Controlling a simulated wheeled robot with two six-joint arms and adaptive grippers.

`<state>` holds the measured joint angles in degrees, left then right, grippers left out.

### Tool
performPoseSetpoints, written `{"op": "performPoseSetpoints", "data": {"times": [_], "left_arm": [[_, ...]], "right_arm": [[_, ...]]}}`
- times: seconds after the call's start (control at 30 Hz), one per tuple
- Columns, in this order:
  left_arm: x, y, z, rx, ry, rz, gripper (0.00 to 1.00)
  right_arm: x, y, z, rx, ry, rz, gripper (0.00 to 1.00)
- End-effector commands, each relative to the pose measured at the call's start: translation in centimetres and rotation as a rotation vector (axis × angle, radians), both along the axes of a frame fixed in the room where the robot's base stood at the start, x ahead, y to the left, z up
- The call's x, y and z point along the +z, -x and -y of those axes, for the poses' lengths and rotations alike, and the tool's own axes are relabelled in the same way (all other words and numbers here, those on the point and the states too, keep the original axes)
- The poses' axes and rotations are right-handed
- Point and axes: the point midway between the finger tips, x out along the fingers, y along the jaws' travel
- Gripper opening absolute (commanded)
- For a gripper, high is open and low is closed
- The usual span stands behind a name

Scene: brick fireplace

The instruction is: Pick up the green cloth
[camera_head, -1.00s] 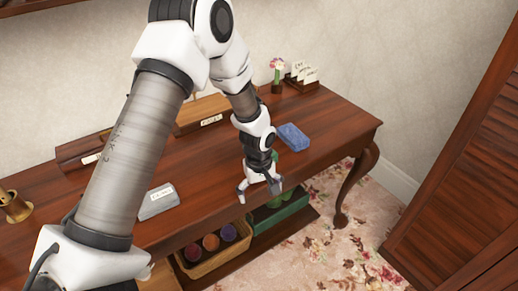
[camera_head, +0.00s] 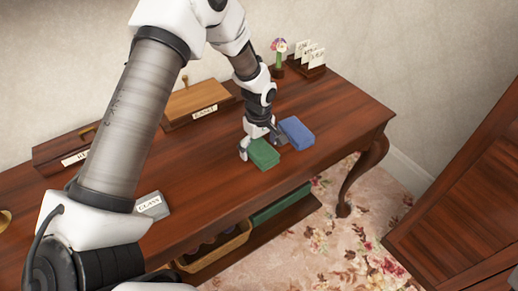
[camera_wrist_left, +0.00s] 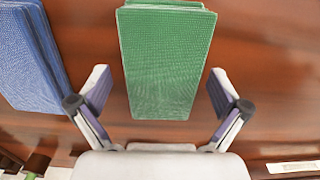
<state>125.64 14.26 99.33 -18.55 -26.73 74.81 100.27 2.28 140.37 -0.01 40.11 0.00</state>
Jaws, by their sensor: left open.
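The green cloth (camera_head: 264,153) is a folded block lying on the wooden desk, left of a blue folded cloth (camera_head: 297,133). My left gripper (camera_head: 261,145) is open and points down at the far end of the green cloth. In the left wrist view, the green cloth (camera_wrist_left: 165,60) lies between the two spread fingers of the left gripper (camera_wrist_left: 158,85), with a gap on each side. The blue cloth (camera_wrist_left: 30,60) is at the left there, outside the fingers. My right gripper is not in view.
A grey block labelled GLASS (camera_head: 153,205) lies on the desk (camera_head: 215,190) to the left. A wooden box (camera_head: 198,102), a flower holder (camera_head: 279,58) and a card rack (camera_head: 305,62) stand along the back. A basket (camera_head: 215,250) sits below. The desk's right end is clear.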

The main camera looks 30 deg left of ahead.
Motion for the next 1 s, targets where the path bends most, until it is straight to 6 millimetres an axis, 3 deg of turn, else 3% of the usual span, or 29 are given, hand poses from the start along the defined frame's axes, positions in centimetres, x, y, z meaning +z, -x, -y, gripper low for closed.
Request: {"op": "performPoseSetpoints", "data": {"times": [0.17, 0.3, 0.33, 0.37, 0.77, 1.0], "left_arm": [[0.0, 0.0, 0.0, -0.001, -0.001, 0.001, 1.0], [0.0, 0.0, 0.0, -0.001, 0.0, 0.001, 0.5], [0.0, 0.0, 0.0, -0.001, 0.0, 0.001, 0.4], [0.0, 0.0, 0.0, -0.001, 0.0, 0.001, 0.36], [0.2, 0.0, 0.0, -0.001, 0.0, 0.001, 0.36], [2.4, -0.1, 0.0, -0.001, 0.0, 0.003, 0.36]], "right_arm": [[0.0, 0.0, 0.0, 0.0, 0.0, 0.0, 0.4], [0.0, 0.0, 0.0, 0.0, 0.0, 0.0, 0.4], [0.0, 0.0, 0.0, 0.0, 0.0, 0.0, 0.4], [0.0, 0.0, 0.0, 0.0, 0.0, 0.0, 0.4], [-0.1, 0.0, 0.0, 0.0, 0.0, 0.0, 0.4], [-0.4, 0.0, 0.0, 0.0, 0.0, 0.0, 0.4]]}}
